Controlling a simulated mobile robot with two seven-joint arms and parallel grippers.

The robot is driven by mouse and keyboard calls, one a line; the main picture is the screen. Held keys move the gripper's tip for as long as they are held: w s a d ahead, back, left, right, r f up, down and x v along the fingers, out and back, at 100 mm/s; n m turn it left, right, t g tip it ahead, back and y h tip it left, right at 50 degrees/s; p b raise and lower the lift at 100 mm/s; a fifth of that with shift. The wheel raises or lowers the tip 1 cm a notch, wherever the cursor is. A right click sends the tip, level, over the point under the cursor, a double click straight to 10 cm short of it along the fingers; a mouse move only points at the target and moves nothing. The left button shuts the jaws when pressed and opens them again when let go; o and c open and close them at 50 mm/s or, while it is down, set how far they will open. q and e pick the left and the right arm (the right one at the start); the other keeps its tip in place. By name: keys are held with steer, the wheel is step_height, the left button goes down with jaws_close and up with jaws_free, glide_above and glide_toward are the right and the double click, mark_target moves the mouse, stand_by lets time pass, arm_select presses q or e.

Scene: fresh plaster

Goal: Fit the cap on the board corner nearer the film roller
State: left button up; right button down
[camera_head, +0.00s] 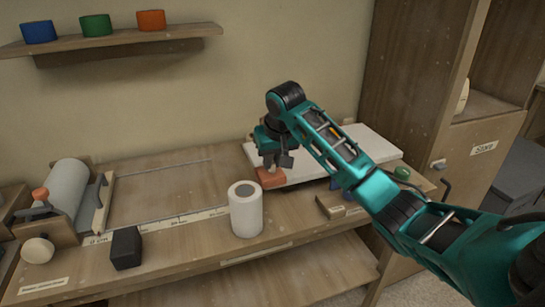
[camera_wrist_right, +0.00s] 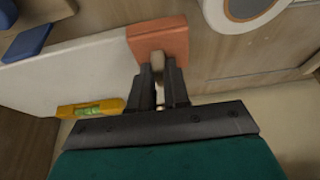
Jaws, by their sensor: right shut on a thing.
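The cap is an orange-red block (camera_head: 270,179) at the front left corner of the white board (camera_head: 312,168), the end toward the film roller (camera_head: 68,188). In the right wrist view the cap (camera_wrist_right: 158,38) covers or overlaps the end corner of the board (camera_wrist_right: 80,72); I cannot tell whether it is fully seated. My right gripper (camera_head: 276,160) is above the cap, its fingers (camera_wrist_right: 159,72) shut on a small pale knob of the cap. My left gripper is not in view.
A white roll (camera_head: 246,212) stands just left of the cap. A black block (camera_head: 126,248) lies farther left. A yellow level (camera_wrist_right: 92,109) lies along the board. A wooden block (camera_head: 340,205) sits near the front edge. A wall shelf (camera_head: 120,40) holds three coloured pots.

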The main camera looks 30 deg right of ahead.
steer(key=shift+f, duration=0.3)
steer(key=c, duration=1.1)
jaws_free()
steer(key=shift+r, duration=0.55)
steer(key=v, duration=1.2)
steer(key=shift+s, duration=0.15)
